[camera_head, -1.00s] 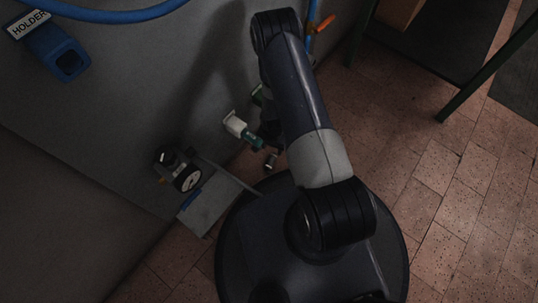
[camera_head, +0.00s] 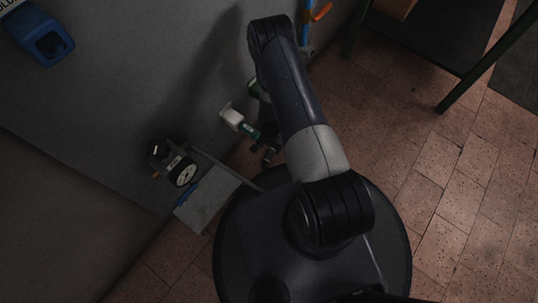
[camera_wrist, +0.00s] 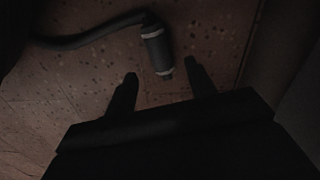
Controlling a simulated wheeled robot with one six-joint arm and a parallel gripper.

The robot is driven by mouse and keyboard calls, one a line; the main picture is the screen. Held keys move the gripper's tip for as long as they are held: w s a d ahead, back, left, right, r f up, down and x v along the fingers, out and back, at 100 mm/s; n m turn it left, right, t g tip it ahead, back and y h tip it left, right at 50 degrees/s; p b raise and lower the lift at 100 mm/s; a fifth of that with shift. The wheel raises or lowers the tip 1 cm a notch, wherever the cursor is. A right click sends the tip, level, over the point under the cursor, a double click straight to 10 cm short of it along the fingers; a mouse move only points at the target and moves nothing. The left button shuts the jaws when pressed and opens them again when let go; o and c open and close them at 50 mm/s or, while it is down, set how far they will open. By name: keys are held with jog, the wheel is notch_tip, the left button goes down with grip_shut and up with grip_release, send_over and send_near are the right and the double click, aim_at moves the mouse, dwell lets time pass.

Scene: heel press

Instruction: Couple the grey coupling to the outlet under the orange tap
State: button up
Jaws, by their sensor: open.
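In the wrist view a dark grey cylindrical coupling (camera_wrist: 157,48) with pale bands hangs on a dark hose (camera_wrist: 88,38), above the tiled floor. My gripper (camera_wrist: 160,70) is open and empty. The lower end of the coupling shows between its fingertips, and I cannot tell how far beyond them it lies. In the head view the orange tap (camera_head: 322,12) is at the top, beside a blue pipe (camera_head: 305,30). The outlet under the tap is not clearly visible; my arm covers part of that area.
A white and green fitting (camera_head: 232,119) projects from the grey wall left of my arm. A dial gauge (camera_head: 183,172) and a grey plate (camera_head: 208,196) are lower left. A blue holder (camera_head: 45,38) is upper left. Green frame legs (camera_head: 485,65) stand right; the tiled floor there is clear.

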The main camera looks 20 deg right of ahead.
aim_at(270, 152)
notch_tip(270, 152, down, 5)
jog(key=b, duration=0.3)
jog(key=shift+f, duration=0.1)
jog(key=c, duration=1)
